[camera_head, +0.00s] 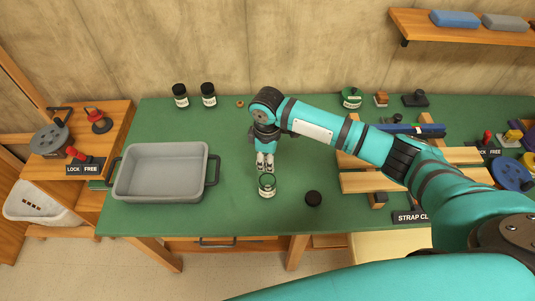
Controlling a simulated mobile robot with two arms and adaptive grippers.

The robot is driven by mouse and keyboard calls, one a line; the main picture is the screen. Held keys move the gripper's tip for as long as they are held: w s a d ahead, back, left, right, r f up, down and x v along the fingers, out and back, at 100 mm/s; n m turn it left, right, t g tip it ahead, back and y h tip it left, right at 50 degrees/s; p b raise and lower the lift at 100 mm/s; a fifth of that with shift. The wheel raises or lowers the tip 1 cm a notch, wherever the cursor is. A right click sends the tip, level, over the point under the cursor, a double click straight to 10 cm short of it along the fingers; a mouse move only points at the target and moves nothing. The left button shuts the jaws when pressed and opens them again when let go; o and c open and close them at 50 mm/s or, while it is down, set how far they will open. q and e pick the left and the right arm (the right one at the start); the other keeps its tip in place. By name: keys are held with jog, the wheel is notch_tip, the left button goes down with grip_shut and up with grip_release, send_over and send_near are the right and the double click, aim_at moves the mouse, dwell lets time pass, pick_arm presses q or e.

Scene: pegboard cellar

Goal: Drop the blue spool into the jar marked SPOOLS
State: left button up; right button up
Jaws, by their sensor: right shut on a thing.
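An open glass jar (267,187) with a pale label stands near the front edge of the green bench; the lettering is too small to read. My right gripper (265,168) points down just above and behind the jar's mouth. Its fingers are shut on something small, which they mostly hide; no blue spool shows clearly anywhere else. A dark round lid (313,198) lies on the bench to the right of the jar. My left gripper is not in view.
A grey tray (160,198) stands on the left. Two dark-lidded jars (180,96) (208,95) and a green-lidded jar (351,97) stand at the back. A wooden rack (370,182) is on the right. The bench between tray and jar is clear.

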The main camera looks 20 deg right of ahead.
jog(key=shift+f+b, duration=0.4)
jog(key=shift+f, duration=0.1)
jog(key=shift+f+b, duration=2.1)
jog(key=shift+f, duration=0.3)
jog(key=shift+p, duration=0.5)
jog(key=o, duration=0.8)
jog(key=shift+o, duration=0.2)
